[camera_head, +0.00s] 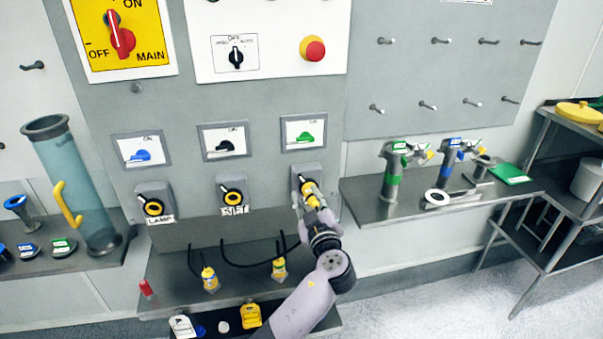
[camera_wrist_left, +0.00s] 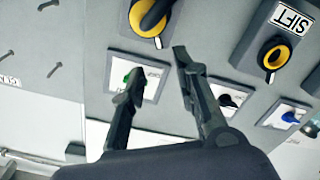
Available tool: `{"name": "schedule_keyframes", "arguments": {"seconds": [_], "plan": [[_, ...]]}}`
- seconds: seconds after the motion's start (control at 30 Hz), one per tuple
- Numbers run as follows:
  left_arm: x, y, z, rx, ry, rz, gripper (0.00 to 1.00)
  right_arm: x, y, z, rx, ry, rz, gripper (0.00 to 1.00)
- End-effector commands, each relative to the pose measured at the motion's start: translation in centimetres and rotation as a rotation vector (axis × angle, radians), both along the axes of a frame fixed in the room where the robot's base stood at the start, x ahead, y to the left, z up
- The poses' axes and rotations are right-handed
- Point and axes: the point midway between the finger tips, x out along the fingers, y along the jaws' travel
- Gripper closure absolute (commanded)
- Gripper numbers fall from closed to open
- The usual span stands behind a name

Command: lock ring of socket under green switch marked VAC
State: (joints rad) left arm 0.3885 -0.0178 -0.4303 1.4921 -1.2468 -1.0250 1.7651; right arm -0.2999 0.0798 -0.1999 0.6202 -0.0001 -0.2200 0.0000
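The green switch (camera_head: 305,137) is on a white plate at the right of the row of three switches. The socket (camera_head: 298,172) below it has a grey housing. Its yellow lock ring (camera_wrist_left: 137,18) shows at the top of the left wrist view, with a dark part across its middle and a small white mark on its rim. No VAC label is readable there. My left gripper (camera_head: 309,192) is in front of this socket and partly hides it. In the left wrist view my left gripper (camera_wrist_left: 158,60) has its fingers apart, with nothing between the tips. My right gripper is out of view.
The SIFT socket (camera_head: 232,197) and LAMP socket (camera_head: 154,206) are to the left. Yellow plugs (camera_head: 210,279) with black cables hang below. A shelf (camera_head: 370,212) with green and blue-marked tools stands at right; a clear cylinder (camera_head: 72,185) stands at left.

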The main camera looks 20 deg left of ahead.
Motion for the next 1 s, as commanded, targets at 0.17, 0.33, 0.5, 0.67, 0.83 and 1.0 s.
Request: {"name": "schedule_keyframes", "arguments": {"seconds": [0.17, 0.33, 0.5, 0.67, 0.83, 1.0], "plan": [[3.2, 1.9, 0.4, 0.003, 0.002, 0.0, 0.72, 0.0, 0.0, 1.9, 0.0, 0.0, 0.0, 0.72], [5.3, 3.2, 0.2, 0.002, 0.001, -0.001, 0.72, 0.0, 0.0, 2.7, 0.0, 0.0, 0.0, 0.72], [6.4, 3.9, 0.0, 0.0, 0.002, -0.002, 0.72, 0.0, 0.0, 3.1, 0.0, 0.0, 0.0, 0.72], [6.8, 4.1, -0.1, -0.001, 0.001, -0.002, 0.72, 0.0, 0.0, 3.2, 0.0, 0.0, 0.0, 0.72], [6.7, 4.1, -0.1, -0.001, 0.001, -0.002, 0.72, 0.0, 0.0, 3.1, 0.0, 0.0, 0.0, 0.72], [6.7, 4.1, -0.1, -0.001, 0.001, -0.002, 0.8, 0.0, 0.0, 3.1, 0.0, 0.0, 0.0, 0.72]]}}
